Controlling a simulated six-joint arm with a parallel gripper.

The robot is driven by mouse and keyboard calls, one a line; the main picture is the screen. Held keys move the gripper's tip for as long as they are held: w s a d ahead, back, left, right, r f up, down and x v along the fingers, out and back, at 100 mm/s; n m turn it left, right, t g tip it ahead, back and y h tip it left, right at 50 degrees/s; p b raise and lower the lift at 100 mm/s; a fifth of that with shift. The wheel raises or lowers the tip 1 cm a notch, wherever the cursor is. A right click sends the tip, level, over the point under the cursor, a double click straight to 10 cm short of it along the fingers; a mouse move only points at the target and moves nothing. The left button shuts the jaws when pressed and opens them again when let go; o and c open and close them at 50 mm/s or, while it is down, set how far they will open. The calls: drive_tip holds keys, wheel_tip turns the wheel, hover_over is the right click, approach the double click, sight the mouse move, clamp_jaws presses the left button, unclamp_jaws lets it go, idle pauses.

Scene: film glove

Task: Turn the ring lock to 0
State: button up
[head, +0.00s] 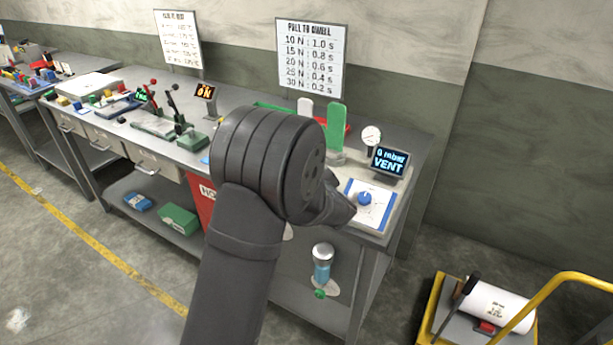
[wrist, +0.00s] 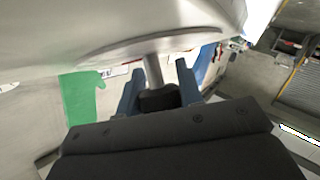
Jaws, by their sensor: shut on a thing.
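In the wrist view my gripper (wrist: 158,88) has a blue-grey finger on each side of a dark grip (wrist: 160,98). It is shut on this grip. A short grey stem (wrist: 153,70) runs from the grip up to a broad pale rounded part (wrist: 120,25). I cannot tell for sure whether this is the ring lock, and no 0 mark is readable on it. In the head view my own dark arm covers my gripper and whatever it holds.
The workbench carries a blue knob (head: 365,198) on a white panel, a round gauge (head: 370,136) and a display (head: 389,162) reading "0 mbar VENT". A green upright piece (head: 336,128) stands behind my arm. A yellow cart (head: 427,316) stands at lower right.

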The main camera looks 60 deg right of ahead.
drive_tip(key=o, duration=1)
drive_tip(key=shift+c, duration=0.2)
drive_tip(key=v, duration=1.7)
drive_tip(key=shift+a, duration=0.25)
drive_tip(key=shift+s, duration=0.1)
